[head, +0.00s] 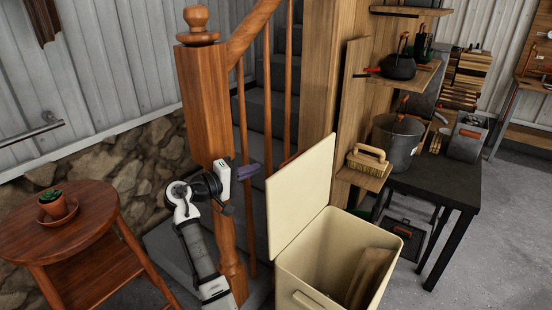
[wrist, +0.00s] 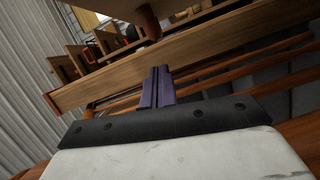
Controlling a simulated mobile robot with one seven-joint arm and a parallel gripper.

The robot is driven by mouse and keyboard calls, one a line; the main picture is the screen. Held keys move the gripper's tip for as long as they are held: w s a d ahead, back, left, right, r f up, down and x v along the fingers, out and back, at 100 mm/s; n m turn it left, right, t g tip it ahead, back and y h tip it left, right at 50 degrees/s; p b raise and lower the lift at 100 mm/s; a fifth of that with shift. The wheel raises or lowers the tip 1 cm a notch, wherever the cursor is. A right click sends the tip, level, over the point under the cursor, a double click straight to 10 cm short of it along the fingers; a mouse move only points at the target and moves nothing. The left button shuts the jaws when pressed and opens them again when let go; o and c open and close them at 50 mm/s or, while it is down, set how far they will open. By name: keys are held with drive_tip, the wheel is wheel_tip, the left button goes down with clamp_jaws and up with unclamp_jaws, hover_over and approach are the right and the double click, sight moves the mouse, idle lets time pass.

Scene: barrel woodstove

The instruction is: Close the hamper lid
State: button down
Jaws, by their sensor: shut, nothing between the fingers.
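The hamper (head: 310,278) is a cream bin standing on the floor at the lower middle right of the head view. Its lid (head: 301,193) stands up open along the hamper's left side, tilted steeply. A wooden piece (head: 371,277) shows inside the open hamper. My gripper (head: 250,171) is left of the lid, a little above its middle in the picture, apart from it by a small gap. Its purple fingers are shut and empty, and they also show in the wrist view (wrist: 157,88). The hamper is not clearly visible in the wrist view.
A wooden newel post (head: 211,110) and stair railing stand close by my arm. A round wooden table (head: 75,238) with a potted plant (head: 54,205) is at left. Shelves with a brush (head: 368,160) and a dark table (head: 440,180) stand behind the hamper at right.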

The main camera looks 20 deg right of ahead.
drive_tip(key=p+x, duration=0.1)
drive_tip(key=x, duration=0.8)
